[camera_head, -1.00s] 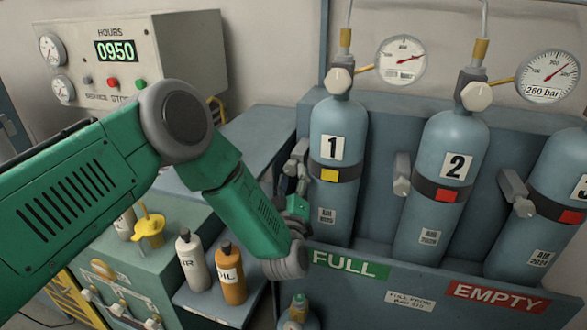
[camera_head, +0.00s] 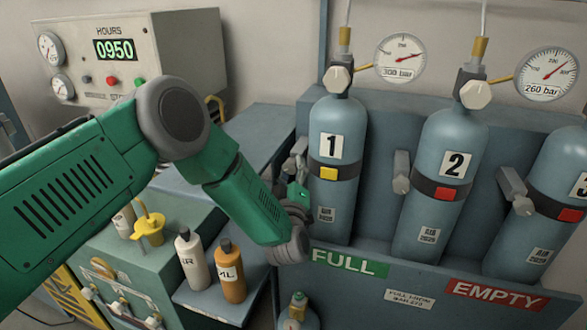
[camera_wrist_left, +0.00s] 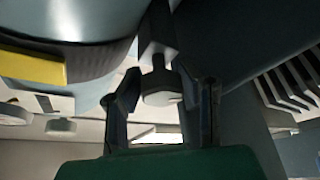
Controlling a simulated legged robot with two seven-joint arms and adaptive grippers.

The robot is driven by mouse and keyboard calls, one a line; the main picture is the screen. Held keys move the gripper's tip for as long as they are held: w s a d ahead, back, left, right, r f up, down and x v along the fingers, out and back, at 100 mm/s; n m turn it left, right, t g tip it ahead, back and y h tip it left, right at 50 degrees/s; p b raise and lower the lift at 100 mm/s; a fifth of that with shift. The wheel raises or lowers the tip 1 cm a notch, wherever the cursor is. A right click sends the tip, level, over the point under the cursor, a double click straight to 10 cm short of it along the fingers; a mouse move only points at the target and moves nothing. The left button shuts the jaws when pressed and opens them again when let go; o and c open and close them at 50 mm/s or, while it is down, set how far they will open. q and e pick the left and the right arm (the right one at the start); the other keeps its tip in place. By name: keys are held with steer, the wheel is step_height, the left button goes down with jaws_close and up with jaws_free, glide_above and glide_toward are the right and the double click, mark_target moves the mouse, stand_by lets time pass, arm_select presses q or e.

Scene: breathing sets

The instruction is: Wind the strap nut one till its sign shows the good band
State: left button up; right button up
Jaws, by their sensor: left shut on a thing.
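Cylinder 1 (camera_head: 336,210) stands upright in the rack with a dark strap round it. The strap's sign (camera_head: 328,173) is yellow; a yellow patch (camera_wrist_left: 30,66) also shows at the left of the left wrist view. The strap nut (camera_wrist_left: 160,88) is a pale round knob on a grey clamp block at the strap's left side. My left gripper (camera_wrist_left: 163,98) is shut on the nut, with one finger on each side. In the head view my left gripper (camera_head: 297,182) is at the left of cylinder 1, and the nut is hard to make out there. My right gripper is out of view.
Cylinder 2 (camera_head: 442,210) and cylinder 3 (camera_head: 535,225) stand to the right, with red strap signs and their own clamps. The rack's front rail bears FULL (camera_head: 349,263) and EMPTY (camera_head: 497,295) labels. Two bottles (camera_head: 230,275) stand below my left arm.

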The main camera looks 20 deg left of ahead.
arm_select(q)
steer(key=shift+f+n, duration=0.1)
steer(key=shift+n, duration=0.2)
steer(key=n+g+y+b, duration=0.1)
steer(key=n, duration=0.3)
steer(key=shift+g, duration=0.4)
steer(key=shift+d+n+g+y+b, duration=0.1)
steer(key=shift+n+g+y+b, duration=0.45)
steer(key=shift+n, duration=1.65)
steer(key=shift+s+g+h, duration=0.1)
steer(key=shift+g+h, duration=0.25)
steer(key=o, duration=0.9)
steer(key=shift+o, duration=0.2)
